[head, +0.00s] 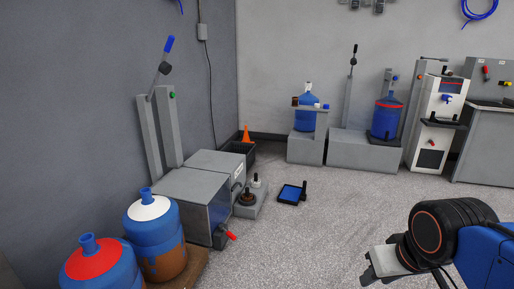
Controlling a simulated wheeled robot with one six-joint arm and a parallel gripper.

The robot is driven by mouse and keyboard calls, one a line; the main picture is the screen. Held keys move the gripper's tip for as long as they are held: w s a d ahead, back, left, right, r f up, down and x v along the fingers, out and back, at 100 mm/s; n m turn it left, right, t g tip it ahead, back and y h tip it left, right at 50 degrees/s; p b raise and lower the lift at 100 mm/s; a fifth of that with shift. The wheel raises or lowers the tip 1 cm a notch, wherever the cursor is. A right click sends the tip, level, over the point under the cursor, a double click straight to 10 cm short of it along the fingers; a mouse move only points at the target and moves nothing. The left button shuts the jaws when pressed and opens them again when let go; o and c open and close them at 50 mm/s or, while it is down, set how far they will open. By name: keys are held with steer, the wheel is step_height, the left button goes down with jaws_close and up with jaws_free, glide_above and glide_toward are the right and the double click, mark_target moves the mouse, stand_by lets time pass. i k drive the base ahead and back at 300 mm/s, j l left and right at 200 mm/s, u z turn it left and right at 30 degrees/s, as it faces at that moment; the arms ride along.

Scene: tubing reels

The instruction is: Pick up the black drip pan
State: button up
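A flat black square pan (282,198) with a blue inside and a short upright black post at its right side lies on the grey floor, near the centre of the head view. It may be the drip pan. Other dark tray-like shelves are a black one (441,123) on the white dispenser and one under the red-banded blue bottle. My gripper (372,268) is at the lower right, in front of and well apart from the floor pan. No object shows in it; the gap between its fingers is not clear.
Grey metal boxes (195,188) stand along the left wall, with a red-handled tap low in front. Two blue bottles, one with a white top (150,209) and one with a red top (90,262), stand front left. A grey bench (360,151) is at the back.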

mark_target(291, 195)
steer(key=i, duration=1.15)
steer(key=i+z, duration=0.1)
steer(key=i, duration=1.05)
steer(key=i+j, duration=0.2)
steer(key=i, duration=1)
